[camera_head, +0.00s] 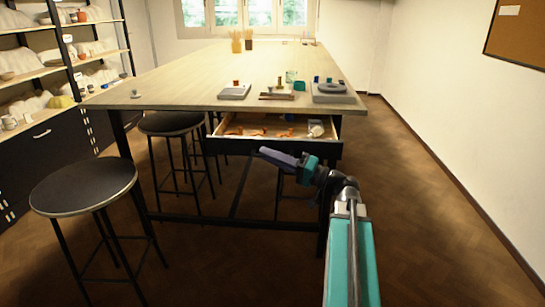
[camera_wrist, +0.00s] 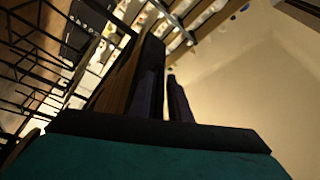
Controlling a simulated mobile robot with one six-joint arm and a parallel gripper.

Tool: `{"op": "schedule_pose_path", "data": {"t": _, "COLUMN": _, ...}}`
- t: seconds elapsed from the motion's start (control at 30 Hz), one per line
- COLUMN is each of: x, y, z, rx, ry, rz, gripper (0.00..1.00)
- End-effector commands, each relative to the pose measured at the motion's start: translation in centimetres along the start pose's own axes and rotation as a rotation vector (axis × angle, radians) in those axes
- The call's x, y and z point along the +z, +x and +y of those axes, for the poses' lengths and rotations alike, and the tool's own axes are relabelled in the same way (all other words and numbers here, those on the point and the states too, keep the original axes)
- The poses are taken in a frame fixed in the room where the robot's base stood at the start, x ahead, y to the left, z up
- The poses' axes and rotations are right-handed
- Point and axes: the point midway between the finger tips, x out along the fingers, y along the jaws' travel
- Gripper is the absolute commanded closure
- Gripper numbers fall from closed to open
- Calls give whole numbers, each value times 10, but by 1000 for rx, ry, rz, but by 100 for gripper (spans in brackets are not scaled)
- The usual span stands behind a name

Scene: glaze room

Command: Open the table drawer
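The table drawer (camera_head: 225,148) is pulled out from under the near end of the long wooden table (camera_head: 190,85). Its dark front faces me, and its light wooden inside shows. Several orange items (camera_head: 287,133) and a pale round item (camera_head: 316,130) lie in it. My gripper (camera_head: 268,153) overlaps the lower part of the drawer front in the head view. Its dark fingers also show in the wrist view (camera_wrist: 166,95), close together with a narrow strip between them. No handle shows clearly, and I cannot tell whether the fingers touch the drawer.
A black stool (camera_head: 83,187) stands at the left, and another (camera_head: 170,123) stands by the table's left side. Shelves (camera_head: 40,73) with pottery line the left wall. A grey wheel-like disc (camera_head: 333,90) and small tools sit on the table. The floor at right is clear.

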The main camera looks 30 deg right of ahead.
Motion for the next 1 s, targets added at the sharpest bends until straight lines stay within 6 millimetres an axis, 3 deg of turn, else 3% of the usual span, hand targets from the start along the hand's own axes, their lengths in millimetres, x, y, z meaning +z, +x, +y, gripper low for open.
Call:
{"op": "schedule_pose_path", "data": {"t": 0.37, "x": 0, "y": -13, "z": 0, "rx": 1, "ry": 0, "rz": 1, "gripper": 83}}
{"op": "schedule_pose_path", "data": {"t": 1.0, "x": -1, "y": -97, "z": -1, "rx": 2, "ry": 0, "rz": 3, "gripper": 83}}
